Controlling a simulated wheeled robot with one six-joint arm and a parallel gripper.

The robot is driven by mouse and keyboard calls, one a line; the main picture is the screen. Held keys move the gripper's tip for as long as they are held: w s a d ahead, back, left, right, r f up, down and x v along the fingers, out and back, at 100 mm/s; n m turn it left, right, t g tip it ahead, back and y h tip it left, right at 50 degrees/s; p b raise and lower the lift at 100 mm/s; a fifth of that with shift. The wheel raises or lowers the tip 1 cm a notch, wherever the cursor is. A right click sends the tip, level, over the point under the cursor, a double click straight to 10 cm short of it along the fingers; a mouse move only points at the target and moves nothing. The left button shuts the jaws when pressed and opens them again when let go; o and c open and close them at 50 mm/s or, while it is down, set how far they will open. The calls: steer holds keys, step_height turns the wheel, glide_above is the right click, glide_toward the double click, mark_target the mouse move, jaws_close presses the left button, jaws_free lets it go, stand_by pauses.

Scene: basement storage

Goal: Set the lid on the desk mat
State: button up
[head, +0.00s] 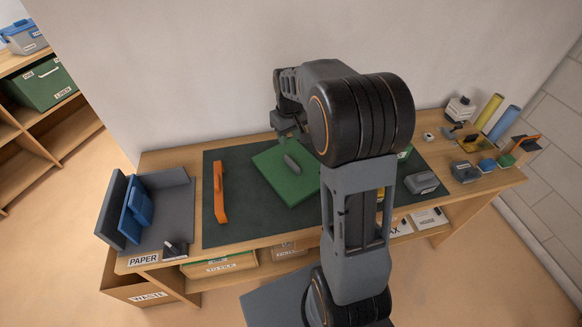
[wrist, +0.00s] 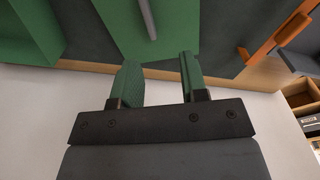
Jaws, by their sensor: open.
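The lid (head: 268,160) is a flat green square with a grey bar handle on top. It appears to lie flat, turned at an angle, on the dark desk mat (head: 240,222); its right part is hidden behind my arm. The lid also shows in the wrist view (wrist: 116,18), with its handle pointing towards the fingers. My gripper (head: 287,137) is at the lid's far edge, near the wall side. In the wrist view my gripper (wrist: 158,62) is open, with nothing between its two fingers and the handle apart from them.
A green box (wrist: 28,32) stands beside the lid, mostly behind my arm in the head view. An orange handle-like piece (head: 219,195) lies on the mat's left. A grey and blue sorter (head: 137,208) stands further left. Several small items crowd the desk's right end.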

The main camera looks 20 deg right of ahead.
steer(key=s+a+r+m+t, duration=0.1)
steer(key=s+a, duration=0.3)
steer(key=s, duration=0.5)
steer(key=s+a+r+t, duration=0.2)
steer(key=s+a+r, duration=0.1)
steer(key=s, duration=0.7)
steer(key=shift+s+a+r+m, duration=0.15)
steer(key=shift+a+m, duration=0.25)
steer(key=shift+a, duration=0.25)
